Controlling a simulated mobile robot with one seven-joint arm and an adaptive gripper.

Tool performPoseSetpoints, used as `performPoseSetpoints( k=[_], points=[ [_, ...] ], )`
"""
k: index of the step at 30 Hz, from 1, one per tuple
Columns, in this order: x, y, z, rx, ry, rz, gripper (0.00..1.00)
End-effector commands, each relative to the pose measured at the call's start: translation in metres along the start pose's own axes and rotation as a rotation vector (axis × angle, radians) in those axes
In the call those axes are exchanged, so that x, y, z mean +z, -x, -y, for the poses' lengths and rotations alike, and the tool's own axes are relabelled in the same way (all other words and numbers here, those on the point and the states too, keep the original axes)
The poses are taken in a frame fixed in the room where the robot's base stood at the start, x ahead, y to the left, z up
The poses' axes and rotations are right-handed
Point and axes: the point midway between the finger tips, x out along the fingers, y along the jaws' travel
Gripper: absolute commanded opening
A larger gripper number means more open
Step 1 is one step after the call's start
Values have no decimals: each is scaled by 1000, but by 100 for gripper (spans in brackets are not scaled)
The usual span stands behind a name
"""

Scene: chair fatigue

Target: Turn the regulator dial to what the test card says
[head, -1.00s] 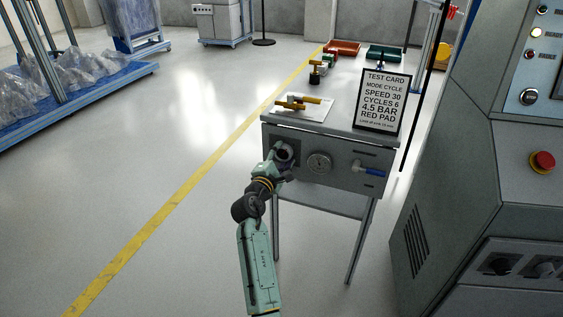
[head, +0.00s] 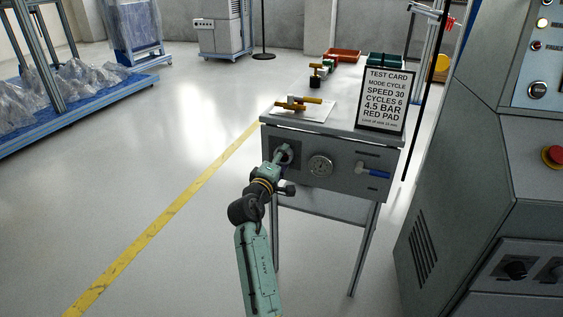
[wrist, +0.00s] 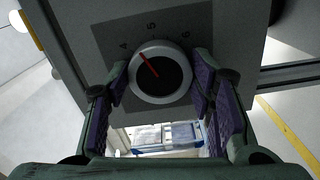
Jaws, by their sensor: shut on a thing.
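The regulator dial (wrist: 172,78) has a pale rim, a dark centre and a red pointer in the wrist view. The pointer aims up-left, between the printed 4 and 5; a 6 shows at upper right. My gripper (wrist: 161,84) is shut on the dial, one purple-padded finger on each side of it. In the head view my gripper (head: 284,156) is at the left of the bench front and hides much of the dial. The test card (head: 385,100) stands on the bench and reads mode cycle, speed 30, cycles 6, 4.5 bar, red pad.
A round gauge (head: 320,166) and a blue-handled valve (head: 372,172) sit right of the dial on the bench front. Yellow-handled parts (head: 298,101) lie on top.

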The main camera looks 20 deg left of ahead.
Motion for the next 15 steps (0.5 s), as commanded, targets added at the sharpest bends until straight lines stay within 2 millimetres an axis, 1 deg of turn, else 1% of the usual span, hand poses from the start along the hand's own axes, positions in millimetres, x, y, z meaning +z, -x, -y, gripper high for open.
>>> performPoseSetpoints(
  k=[13,14,15],
  points=[
    [1,0,1,-2,-10,2,21],
    [1,0,1,-2,-10,2,49],
    [1,0,1,-2,-10,2,52]
  ],
)
